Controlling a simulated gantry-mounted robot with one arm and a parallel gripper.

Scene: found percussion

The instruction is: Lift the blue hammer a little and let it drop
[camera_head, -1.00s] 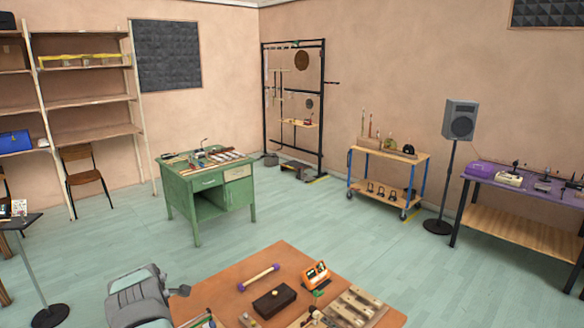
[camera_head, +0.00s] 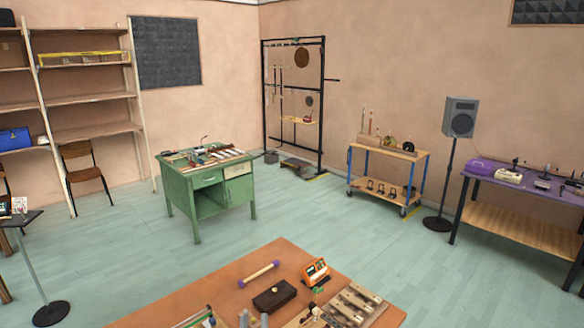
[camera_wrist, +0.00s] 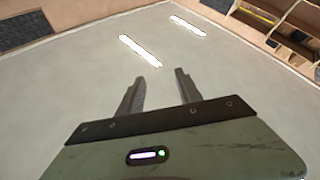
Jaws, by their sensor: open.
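I cannot make out a blue hammer in either view. In the wrist view my gripper (camera_wrist: 160,78) has its two grey fingers apart with nothing between them. No arm part shows clearly in the head view. The brown table (camera_head: 225,280) at the bottom holds a purple-ended wooden roller (camera_head: 259,274), a dark box (camera_head: 274,296), an orange device (camera_head: 315,272) and wooden bars (camera_head: 352,304). Its near part is cut off by the frame.
A green desk (camera_head: 205,185) with small items stands mid-left. Behind are a black hanging frame (camera_head: 323,110), a wheeled cart (camera_head: 388,160), a speaker on a stand (camera_head: 460,117) and a purple table (camera_head: 540,190). Shelves (camera_head: 90,100) line the left wall. The floor between is clear.

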